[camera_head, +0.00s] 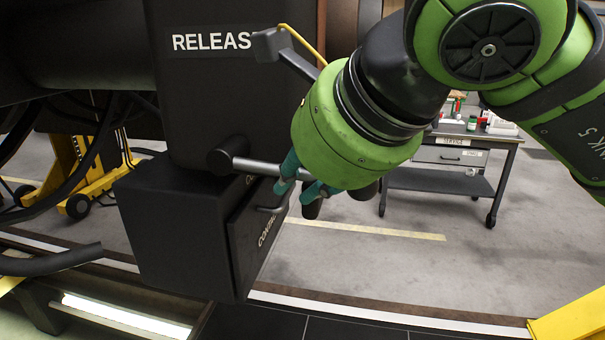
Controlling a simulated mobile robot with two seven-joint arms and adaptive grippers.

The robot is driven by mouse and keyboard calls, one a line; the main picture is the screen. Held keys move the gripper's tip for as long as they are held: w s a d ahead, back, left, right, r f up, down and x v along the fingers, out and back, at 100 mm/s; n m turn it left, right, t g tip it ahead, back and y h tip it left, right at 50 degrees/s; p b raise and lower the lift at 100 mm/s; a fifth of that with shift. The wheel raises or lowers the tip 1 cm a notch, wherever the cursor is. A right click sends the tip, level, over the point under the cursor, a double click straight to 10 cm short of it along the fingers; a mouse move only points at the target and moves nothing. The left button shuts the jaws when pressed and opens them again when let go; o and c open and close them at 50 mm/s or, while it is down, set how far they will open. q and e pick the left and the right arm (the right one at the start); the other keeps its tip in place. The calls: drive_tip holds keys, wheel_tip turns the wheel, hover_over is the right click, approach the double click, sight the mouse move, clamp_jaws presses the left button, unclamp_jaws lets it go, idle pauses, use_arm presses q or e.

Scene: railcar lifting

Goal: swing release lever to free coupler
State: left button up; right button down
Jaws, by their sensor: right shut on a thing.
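The release lever (256,167) is a grey metal rod that runs out to the right from a dark round pivot (229,156). My right gripper (296,186) has teal fingers and a green wrist. It is shut on the lever near its right end. My wrist hides part of the housing's right edge. The left gripper is not in view.
A dark box (190,240) with a handled, lettered door hangs below the lever. Yellow jack stands (85,165) are at left. A grey workbench (440,180) stands behind at right. A yellow post (575,320) is at lower right. The floor between is clear.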

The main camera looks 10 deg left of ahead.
drive_tip(key=shift+r, duration=0.15)
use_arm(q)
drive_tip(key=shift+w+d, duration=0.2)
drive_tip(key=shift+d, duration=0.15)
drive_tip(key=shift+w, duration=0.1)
use_arm(e)
drive_tip(key=c, duration=1.1)
unclamp_jaws()
drive_tip(key=shift+c, duration=0.2)
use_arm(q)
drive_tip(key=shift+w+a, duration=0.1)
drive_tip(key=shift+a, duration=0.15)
use_arm(e)
drive_tip(key=shift+o, duration=0.2)
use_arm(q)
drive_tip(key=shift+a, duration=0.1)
use_arm(e)
drive_tip(key=v, duration=1.2)
